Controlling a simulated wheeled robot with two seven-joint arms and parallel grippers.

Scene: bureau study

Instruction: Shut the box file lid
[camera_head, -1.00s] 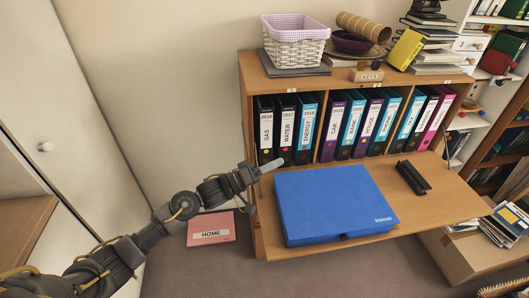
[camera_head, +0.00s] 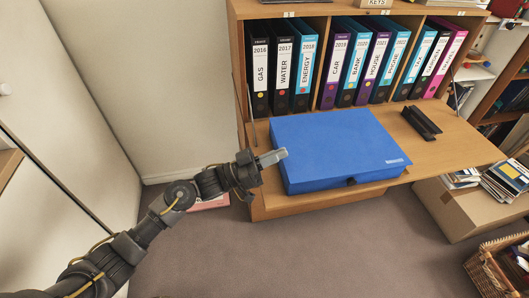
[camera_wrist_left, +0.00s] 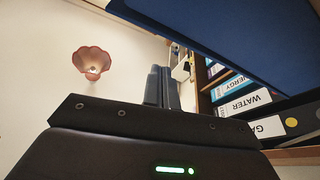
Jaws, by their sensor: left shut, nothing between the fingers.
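The blue box file (camera_head: 338,145) lies flat on the fold-down desk leaf. Its lid looks level and down on the box, with no gap that I can make out. A small dark catch (camera_head: 351,181) shows at its front edge. My left gripper (camera_head: 274,157) is shut and empty. Its tips are at the left side of the box file, overlapping that edge in the head view; I cannot tell whether they touch. In the left wrist view the shut fingers (camera_wrist_left: 162,88) point upward beside the blue box file (camera_wrist_left: 235,40). My right gripper is not in view.
A row of lever-arch files (camera_head: 300,65) stands behind the box file. A black object (camera_head: 421,122) lies on the leaf (camera_head: 450,150) to its right. A pink folder (camera_head: 210,202) is beyond my left arm. A cardboard box (camera_head: 465,210) stands at the right.

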